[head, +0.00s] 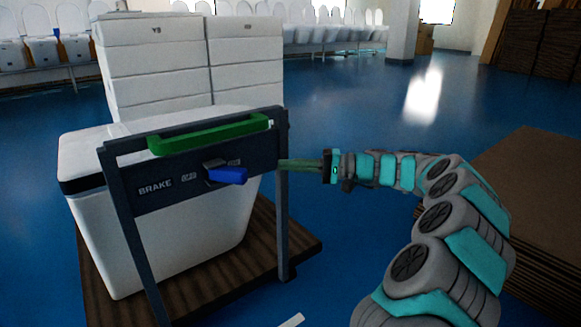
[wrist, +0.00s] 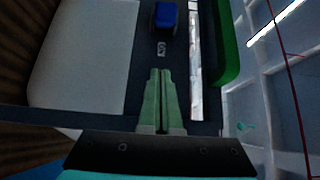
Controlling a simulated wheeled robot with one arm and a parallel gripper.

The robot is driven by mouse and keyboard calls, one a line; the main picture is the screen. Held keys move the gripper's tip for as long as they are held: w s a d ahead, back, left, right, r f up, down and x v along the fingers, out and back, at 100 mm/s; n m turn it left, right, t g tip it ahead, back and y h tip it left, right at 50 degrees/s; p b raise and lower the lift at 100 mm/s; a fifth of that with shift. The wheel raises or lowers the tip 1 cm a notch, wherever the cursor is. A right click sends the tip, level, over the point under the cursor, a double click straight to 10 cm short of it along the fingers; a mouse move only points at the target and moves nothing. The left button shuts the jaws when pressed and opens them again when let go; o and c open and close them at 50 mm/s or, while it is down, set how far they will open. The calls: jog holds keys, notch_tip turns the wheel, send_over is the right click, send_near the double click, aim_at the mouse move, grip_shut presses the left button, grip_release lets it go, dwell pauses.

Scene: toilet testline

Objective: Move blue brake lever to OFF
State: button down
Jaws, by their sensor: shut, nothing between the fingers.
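The blue brake lever (head: 227,175) sits on the dark brake panel (head: 150,196) of the cart frame, below a green handle bar (head: 210,134). Labels stand on both sides of the lever, but they are too small to read surely. My gripper (head: 283,165) reaches in from the right, with its fingertips by the right upright of the frame, right of the lever and apart from it. In the wrist view the lever (wrist: 164,16) is at the top, beyond my fingertips (wrist: 160,72). The green fingers are together with nothing between them. I cannot tell whether they touch the upright.
A white bin (head: 160,235) stands behind the frame on a brown wooden platform (head: 210,290). Stacked white boxes (head: 190,60) stand behind it. A pile of brown sheets (head: 535,190) is at the right. Blue floor (head: 350,100) is open behind my arm.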

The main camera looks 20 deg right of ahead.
aim_at(228, 174)
jog(key=x, duration=0.7)
jog(key=shift+a, duration=0.1)
jog(key=shift+s+a, duration=0.5)
jog(key=shift+s, duration=0.3)
jog(key=shift+s+a, duration=0.55)
jog(key=shift+s, duration=0.25)
jog(key=shift+s+a+m+t+h+b, duration=0.1)
jog(key=shift+s+m+t+h+b, duration=0.25)
jog(key=shift+t, duration=0.55)
